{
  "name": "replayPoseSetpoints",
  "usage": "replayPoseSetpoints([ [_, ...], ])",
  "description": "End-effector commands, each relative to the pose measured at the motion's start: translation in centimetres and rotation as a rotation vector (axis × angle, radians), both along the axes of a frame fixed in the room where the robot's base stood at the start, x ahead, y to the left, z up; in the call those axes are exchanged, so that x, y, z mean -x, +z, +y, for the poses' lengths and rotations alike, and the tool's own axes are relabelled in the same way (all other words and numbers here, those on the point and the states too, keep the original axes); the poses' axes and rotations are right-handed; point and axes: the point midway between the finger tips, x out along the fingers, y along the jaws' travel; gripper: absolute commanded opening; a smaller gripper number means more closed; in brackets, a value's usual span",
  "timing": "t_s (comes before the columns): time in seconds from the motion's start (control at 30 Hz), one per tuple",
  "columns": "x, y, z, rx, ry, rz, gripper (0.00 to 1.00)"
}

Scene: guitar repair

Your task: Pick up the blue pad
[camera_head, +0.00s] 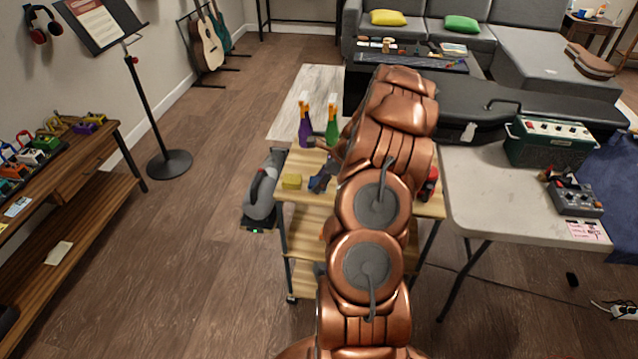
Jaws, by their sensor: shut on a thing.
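A small blue pad (324,177) shows just left of my copper arm, over the light wooden top of a cart (430,206). My gripper (325,168) is at the blue pad and shut on it. My own arm hides most of the gripper and part of the pad. I cannot tell whether the pad touches the cart top.
A grey vacuum-like tool (262,188) is left of the cart. A white table (480,190) holds a green amplifier (548,142).

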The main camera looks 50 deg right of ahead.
Motion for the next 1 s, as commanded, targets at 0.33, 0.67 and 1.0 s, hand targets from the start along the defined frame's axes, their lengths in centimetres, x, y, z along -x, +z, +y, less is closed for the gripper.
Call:
replayPoseSetpoints([
  [0.33, -0.1, 2.8, -0.2, 0.006, 0.000, -0.004, 0.28],
  [0.67, 4.6, 3.8, 0.0, 0.001, -0.005, -0.002, 0.28],
  [1.0, 12.4, 4.4, 0.3, -0.001, -0.004, -0.001, 0.28],
])
